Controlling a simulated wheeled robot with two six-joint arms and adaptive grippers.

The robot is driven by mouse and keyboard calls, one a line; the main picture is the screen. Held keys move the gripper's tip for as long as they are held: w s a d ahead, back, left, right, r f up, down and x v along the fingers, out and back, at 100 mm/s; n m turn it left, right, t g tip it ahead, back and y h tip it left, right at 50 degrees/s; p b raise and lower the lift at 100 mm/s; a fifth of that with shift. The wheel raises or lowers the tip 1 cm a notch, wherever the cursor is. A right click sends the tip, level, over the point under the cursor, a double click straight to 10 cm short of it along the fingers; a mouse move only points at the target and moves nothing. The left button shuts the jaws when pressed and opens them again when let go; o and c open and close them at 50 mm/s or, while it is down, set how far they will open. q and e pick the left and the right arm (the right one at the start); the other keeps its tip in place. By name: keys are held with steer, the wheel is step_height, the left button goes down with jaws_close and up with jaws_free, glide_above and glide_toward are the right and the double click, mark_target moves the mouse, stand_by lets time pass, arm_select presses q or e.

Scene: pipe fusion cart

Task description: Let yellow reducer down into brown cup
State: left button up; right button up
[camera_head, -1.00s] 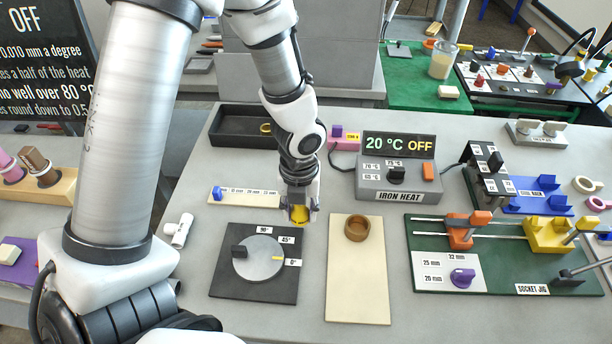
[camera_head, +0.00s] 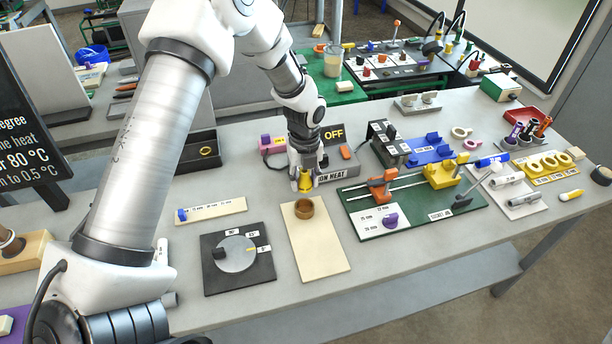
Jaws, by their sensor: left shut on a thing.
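The yellow reducer (camera_head: 305,182) is held between the fingers of my left gripper (camera_head: 303,178), which points down and is shut on it. The brown cup (camera_head: 304,208) stands upright near the far end of a cream board (camera_head: 320,245). The reducer appears just above and behind the cup's rim in the picture, and I cannot tell whether it is exactly over the opening. The fingers partly hide the reducer. My right gripper is not in view.
A dark dial plate (camera_head: 238,262) lies left of the cream board. A green socket jig (camera_head: 410,205) with orange and yellow clamps stands to the right. The iron heat box (camera_head: 340,166) is just behind the gripper. The table front right is clear.

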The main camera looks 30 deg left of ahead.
mark_target(305, 200)
arm_select(q)
steer(key=shift+s+d+r, duration=0.2)
steer(key=shift+s+r, duration=0.05)
steer(key=shift+r, duration=0.05)
steer(key=shift+s+r+p, duration=0.1)
steer(key=shift+p, duration=0.2)
step_height(305, 200, down, 3)
steer(key=shift+f+b, duration=0.2)
steer(key=shift+b, duration=0.65)
step_height(305, 200, down, 2)
steer(key=shift+b, duration=0.6)
steer(key=shift+f, duration=0.3)
steer(key=shift+f, duration=0.2)
steer(key=shift+f+b, duration=0.4)
steer(key=shift+f, duration=0.45)
